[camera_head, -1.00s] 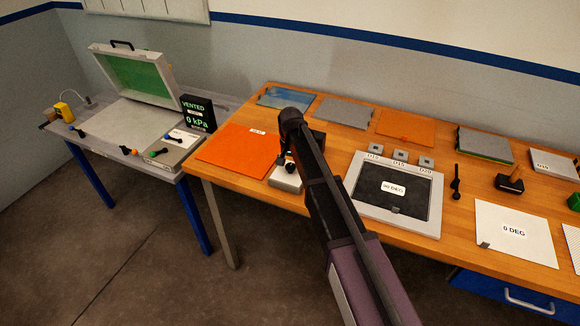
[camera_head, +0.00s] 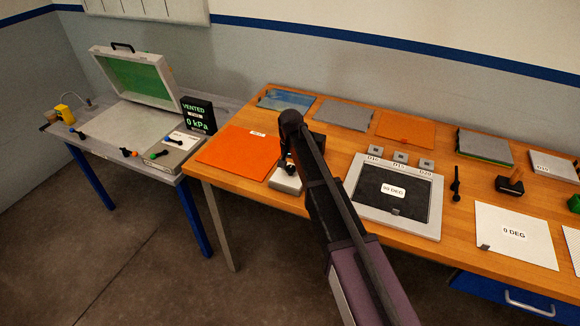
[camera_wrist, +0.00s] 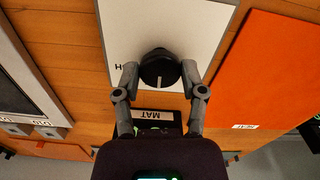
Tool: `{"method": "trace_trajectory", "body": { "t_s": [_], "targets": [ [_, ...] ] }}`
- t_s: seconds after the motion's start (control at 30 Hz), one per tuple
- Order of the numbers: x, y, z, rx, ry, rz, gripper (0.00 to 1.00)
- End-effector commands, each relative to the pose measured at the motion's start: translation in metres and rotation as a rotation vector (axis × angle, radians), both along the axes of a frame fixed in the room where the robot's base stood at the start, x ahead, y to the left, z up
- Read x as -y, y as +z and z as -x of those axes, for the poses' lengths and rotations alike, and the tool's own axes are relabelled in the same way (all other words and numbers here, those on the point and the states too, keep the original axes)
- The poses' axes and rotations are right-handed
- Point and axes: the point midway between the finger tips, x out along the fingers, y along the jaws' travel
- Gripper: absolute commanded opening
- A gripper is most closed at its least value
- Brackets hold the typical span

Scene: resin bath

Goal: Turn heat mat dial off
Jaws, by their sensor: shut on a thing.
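The heat mat dial is a round black knob (camera_wrist: 159,70) with a pale pointer line, on a white control box (camera_wrist: 208,22). In the wrist view my gripper (camera_wrist: 160,75) has one finger on each side of the knob and is shut on it. The pointer line runs along the picture's vertical, towards my gripper's palm. A dark panel marked MAT (camera_wrist: 152,114) is partly covered by my gripper. In the head view the control box (camera_head: 285,181) stands on the wooden table, and my arm hides part of it.
An orange mat (camera_head: 238,152) lies left of the control box. A framed black plate marked 90 DEG (camera_head: 373,203) lies to the right. A vacuum unit with a VENTED, 0 kPa display (camera_head: 198,113) stands on the left bench. Several sheets lie along the table's back.

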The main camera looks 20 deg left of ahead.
Motion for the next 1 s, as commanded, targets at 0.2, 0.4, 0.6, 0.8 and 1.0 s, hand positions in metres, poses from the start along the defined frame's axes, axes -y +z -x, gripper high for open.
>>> {"method": "trace_trajectory", "body": {
  "t_s": [0.2,0.4,0.6,0.8,1.0],
  "targets": [
    [0.0004,-0.0006,0.0009,-0.001,0.107,0.0,0.06],
    [0.0007,-0.0006,0.001,-0.002,0.264,0.0,0.06],
    [0.0009,-0.0007,0.0011,-0.002,0.45,0.001,0.06],
    [0.0011,-0.0007,0.0013,-0.002,0.639,0.001,0.06],
    [0.0013,-0.0007,0.0014,-0.003,0.81,0.001,0.06]
  ]
}}
